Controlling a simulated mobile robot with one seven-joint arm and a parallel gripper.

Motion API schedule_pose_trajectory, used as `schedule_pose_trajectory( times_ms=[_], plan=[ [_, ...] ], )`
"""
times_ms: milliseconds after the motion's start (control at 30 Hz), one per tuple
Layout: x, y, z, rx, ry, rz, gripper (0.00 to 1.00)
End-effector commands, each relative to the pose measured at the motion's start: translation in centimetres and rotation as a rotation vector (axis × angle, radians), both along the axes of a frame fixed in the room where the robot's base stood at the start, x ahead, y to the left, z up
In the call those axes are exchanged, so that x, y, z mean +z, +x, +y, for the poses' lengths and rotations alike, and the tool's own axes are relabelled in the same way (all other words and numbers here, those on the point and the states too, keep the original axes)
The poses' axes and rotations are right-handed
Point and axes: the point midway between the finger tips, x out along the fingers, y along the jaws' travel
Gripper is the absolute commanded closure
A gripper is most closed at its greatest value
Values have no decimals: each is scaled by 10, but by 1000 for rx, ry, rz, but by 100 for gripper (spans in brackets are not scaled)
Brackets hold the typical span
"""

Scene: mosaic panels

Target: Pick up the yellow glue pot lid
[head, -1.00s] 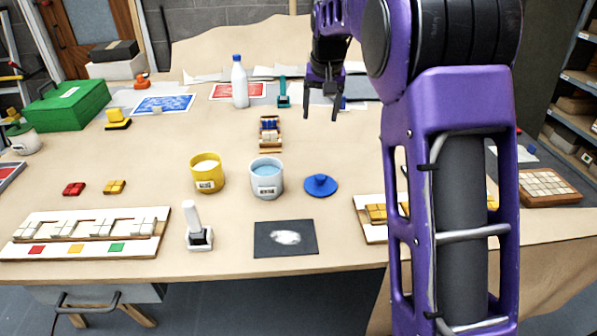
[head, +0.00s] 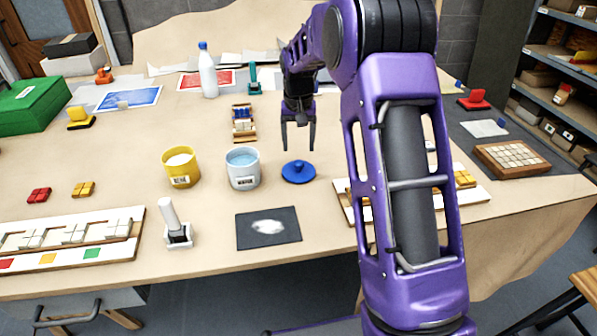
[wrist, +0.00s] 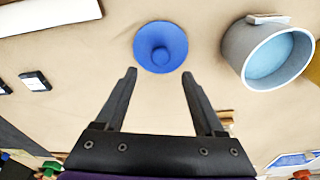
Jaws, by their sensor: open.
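A yellow pot (head: 181,176) with whitish contents stands uncovered on the table. I see no yellow lid in the current views. A round blue lid with a knob (head: 298,173) lies flat right of a pale grey pot (head: 243,180) with light blue contents. My gripper (head: 299,146) is open and empty, pointing down above and just behind the blue lid. In the wrist view the blue lid (wrist: 160,45) is just beyond my open fingertips (wrist: 159,73), with the grey pot (wrist: 240,55) to its right.
A dark sheet with a white smear (head: 268,239) lies in front of the pots. A white-handled tool (head: 170,220) stands to its left. A wooden holder (head: 243,135) sits behind the pots. A yellow block on a black base (head: 80,118) is far left.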

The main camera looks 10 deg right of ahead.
Motion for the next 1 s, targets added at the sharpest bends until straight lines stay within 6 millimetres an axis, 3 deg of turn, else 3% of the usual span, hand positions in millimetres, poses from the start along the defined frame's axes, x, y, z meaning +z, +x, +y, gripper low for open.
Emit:
schedule_pose_trajectory(
  times_ms=[133, 400, 700, 767, 1000],
  plan=[
    [-10, -1, 0, 0, -1, 2, 29],
    [-49, -2, 0, 1, 0, 2, 29],
    [-55, -1, 0, 1, 0, -1, 29],
    [-55, -1, 0, 1, 0, -1, 36],
    [-54, -1, 0, 1, 0, -1, 80]
  ],
)
